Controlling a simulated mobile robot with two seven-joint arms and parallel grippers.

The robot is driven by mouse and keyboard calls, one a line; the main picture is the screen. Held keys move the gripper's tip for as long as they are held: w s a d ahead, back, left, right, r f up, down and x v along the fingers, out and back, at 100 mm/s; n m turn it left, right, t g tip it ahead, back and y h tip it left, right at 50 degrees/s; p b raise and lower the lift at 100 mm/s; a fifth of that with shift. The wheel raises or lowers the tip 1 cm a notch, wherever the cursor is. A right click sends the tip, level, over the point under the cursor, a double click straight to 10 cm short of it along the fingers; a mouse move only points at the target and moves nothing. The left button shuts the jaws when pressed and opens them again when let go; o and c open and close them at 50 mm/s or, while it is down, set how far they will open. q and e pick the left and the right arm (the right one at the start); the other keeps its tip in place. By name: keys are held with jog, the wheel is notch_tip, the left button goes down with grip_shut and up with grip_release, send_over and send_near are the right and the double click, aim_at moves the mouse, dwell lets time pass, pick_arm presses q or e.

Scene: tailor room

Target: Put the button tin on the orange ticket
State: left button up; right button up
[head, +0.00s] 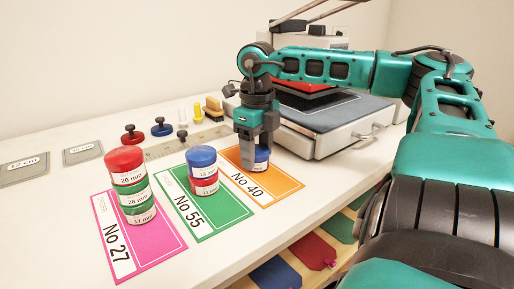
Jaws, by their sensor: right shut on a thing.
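The orange ticket (277,188), marked No 40, lies flat on the white table. A small button tin (262,164) with a blue upper part and a pale label is over the back half of this ticket. It looks upright and at the ticket's surface, but I cannot tell if it bears fully on it. My right gripper (257,144) points down and is shut on this tin, its fingers hiding part of it. My left gripper is out of view.
Left of it, a green ticket (222,220) bears a blue tin (201,158) on a red tin. A pink ticket (155,253) bears a taller red-topped stack (124,160). A heat press (335,120) stands close behind. Red and blue knobs and a metal ruler (172,147) lie behind the tickets.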

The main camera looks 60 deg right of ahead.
aim_at(257, 150)
jog(key=shift+f, duration=0.2)
jog(key=o, duration=1.1)
jog(key=shift+r, duration=0.1)
jog(key=shift+r, duration=0.2)
notch_tip(257, 150, up, 12)
jog(key=shift+f+p, duration=0.1)
jog(key=shift+p, duration=1.15)
